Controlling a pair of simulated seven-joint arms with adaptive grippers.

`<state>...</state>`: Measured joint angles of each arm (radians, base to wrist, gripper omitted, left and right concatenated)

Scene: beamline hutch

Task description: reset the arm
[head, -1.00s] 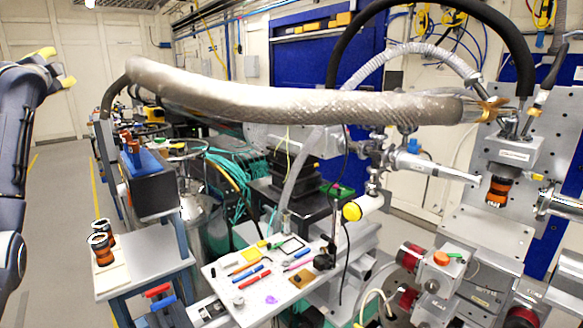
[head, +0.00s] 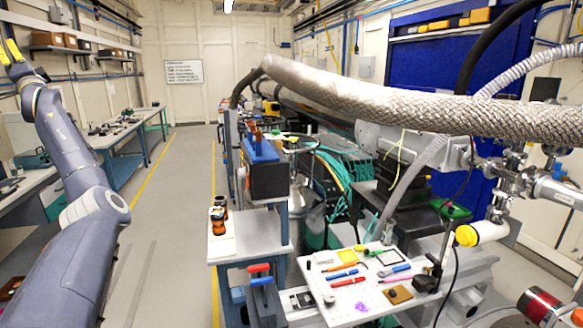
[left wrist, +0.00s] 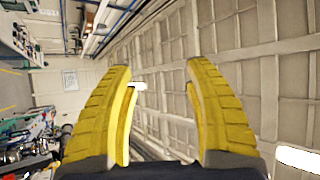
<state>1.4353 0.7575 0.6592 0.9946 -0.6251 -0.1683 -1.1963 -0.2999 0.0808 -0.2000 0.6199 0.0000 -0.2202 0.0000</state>
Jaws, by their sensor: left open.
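My left arm rises along the left side of the head view, held up and away from the benches. Its gripper (head: 10,52) is at the far left edge, with yellow fingers pointing up. In the left wrist view the gripper (left wrist: 158,105) is open, with two yellow finger pairs spread apart and nothing between them. Behind the fingers are the ceiling and upper wall. My right gripper is not in view.
A small grey table (head: 250,240) holds orange-black cylinders (head: 218,220). A white tool board (head: 345,312) carries pens and small parts. A thick braided hose (head: 400,100) spans the right. Workbenches (head: 118,135) line the left wall. The aisle floor (head: 170,220) is clear.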

